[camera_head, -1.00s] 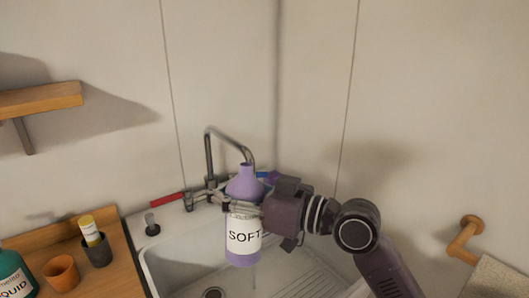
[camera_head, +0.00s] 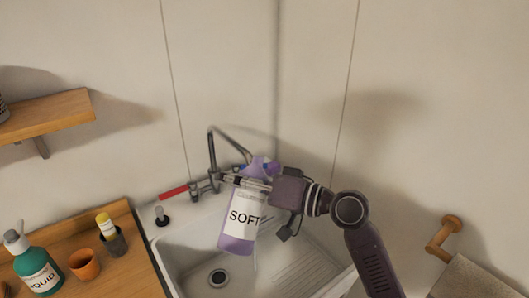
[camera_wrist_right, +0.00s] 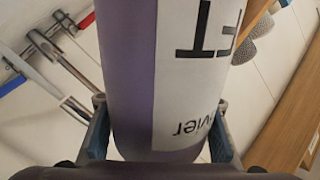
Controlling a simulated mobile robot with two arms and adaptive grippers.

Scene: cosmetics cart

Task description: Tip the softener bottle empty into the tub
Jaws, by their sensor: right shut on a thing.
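The softener bottle (camera_head: 238,226) is purple with a white label reading "SOFT". It is held above the white tub (camera_head: 305,265), which is set as a sink basin under the tap. The bottle leans, its neck up and to the right, its base to the lower left. My right gripper (camera_head: 246,183) is shut around its upper body and partly hides it. In the right wrist view the bottle (camera_wrist_right: 128,70) fills the middle between the two fingers, its label upside down. A faint pale streak shows below the bottle; I cannot tell if it is liquid. My left gripper is not in view.
The tap (camera_head: 212,152) with a red handle (camera_head: 173,191) stands just behind the bottle. On the wooden counter at left are a green pump bottle (camera_head: 36,270), an orange cup (camera_head: 84,264) and a dark cup (camera_head: 114,243) with a yellow-capped tube. A wooden rail (camera_head: 440,240) is at right.

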